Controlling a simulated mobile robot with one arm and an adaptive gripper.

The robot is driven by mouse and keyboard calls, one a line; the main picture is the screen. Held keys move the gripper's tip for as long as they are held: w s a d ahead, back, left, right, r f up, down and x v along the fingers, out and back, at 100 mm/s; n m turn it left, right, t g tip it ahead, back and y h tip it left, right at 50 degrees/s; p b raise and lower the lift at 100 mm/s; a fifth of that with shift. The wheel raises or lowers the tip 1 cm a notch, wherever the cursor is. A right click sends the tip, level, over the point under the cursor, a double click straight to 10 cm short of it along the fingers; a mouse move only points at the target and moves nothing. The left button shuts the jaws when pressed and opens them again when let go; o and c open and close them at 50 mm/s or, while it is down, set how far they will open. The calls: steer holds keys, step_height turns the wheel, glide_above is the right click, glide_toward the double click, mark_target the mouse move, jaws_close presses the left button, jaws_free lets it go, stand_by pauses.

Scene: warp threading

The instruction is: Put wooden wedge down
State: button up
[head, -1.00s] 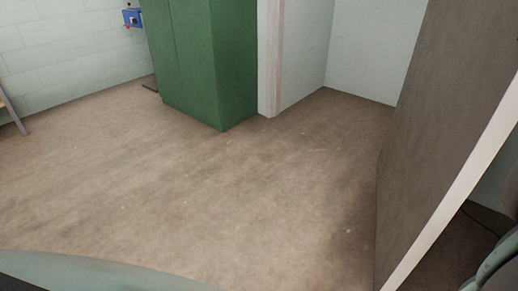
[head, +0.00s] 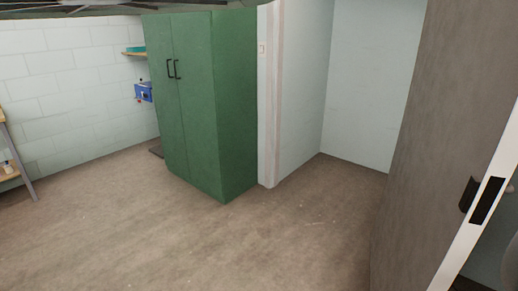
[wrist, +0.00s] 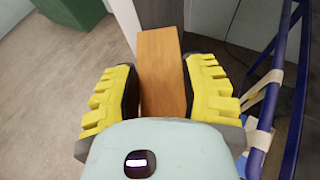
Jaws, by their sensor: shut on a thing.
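The wooden wedge (wrist: 161,75) is an orange-brown block in the wrist view. It lies between the two yellow ribbed fingers of my gripper (wrist: 160,90), which is shut on it. The wedge's near end is hidden behind the pale housing of my gripper. Neither the wedge nor my gripper shows in the head view.
A blue metal frame (wrist: 291,100) stands close on the right in the wrist view. In the head view, a green cabinet (head: 205,110) stands by the wall and a brown door (head: 420,150) stands open at the right. The floor (head: 200,240) between is clear.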

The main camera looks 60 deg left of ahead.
steer(key=a+r+m+t+p, duration=0.1)
steer(key=a+r+p, duration=0.1)
steer(key=r+p, duration=1.7)
steer(key=a+r+h+p, duration=0.1)
steer(key=a+r+p, duration=0.2)
steer(key=r+p, duration=1.55)
steer(key=a+r+m+t+p, duration=0.1)
steer(key=a+r+p, duration=0.1)
steer(key=r+p, duration=1.7)
steer(key=w+r+m+t+h+b, duration=0.2)
steer(key=w+r+m+h, duration=0.5)
steer(key=r, duration=0.7)
steer(key=shift+w+d+m+h, duration=0.3)
steer(key=shift+w+h, duration=0.6)
steer(key=shift+h, duration=0.1)
